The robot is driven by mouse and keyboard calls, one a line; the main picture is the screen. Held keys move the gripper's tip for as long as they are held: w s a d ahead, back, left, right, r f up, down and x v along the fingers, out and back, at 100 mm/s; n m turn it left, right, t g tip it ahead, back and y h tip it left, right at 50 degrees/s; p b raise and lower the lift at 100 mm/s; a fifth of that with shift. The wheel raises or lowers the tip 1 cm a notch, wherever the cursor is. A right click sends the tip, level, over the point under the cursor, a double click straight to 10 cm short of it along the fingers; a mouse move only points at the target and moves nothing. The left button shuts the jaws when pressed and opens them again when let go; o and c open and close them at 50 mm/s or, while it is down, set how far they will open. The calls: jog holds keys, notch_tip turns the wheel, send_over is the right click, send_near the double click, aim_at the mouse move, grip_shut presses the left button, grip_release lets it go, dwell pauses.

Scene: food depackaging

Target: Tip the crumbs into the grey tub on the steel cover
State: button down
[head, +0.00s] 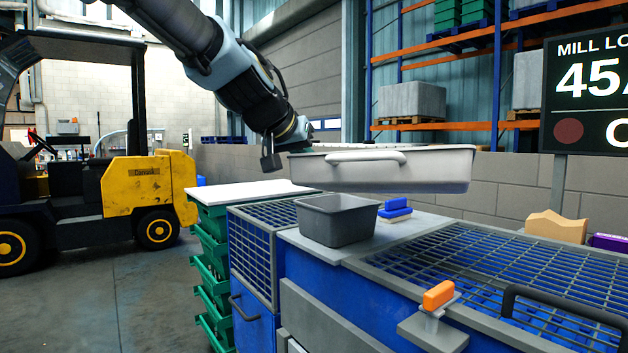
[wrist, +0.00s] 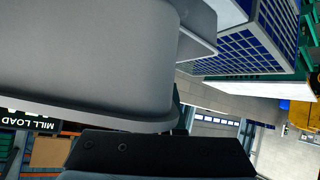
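A pale grey tray (head: 430,172) with a side handle hangs in the air, roughly level, above the steel cover (head: 398,238). My gripper (head: 285,153) is at the tray's left end and appears shut on its rim; the contact is partly hidden. In the wrist view the tray (wrist: 90,55) fills the upper left, and a dark gripper finger (wrist: 160,152) lies along the bottom. The grey tub (head: 338,222) stands upright on the cover, below the tray's left half and apart from it. I see no crumbs; the tray's inside is hidden in the head view.
A blue brush-like block (head: 396,208) lies on the cover right of the tub. Green crates (head: 210,245) under a white top (head: 245,191) stand left. A yellow forklift (head: 145,185) is farther back.

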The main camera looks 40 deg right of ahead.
jog(key=shift+a+r+m+t+h+b, duration=0.1)
jog(key=shift+m+t+h+b, duration=0.4)
jog(key=shift+b, duration=3.8)
jog(key=shift+r+h+b, duration=0.15)
jog(key=shift+h+b, duration=0.35)
jog(key=shift+b, duration=0.35)
jog(key=shift+r, duration=0.25)
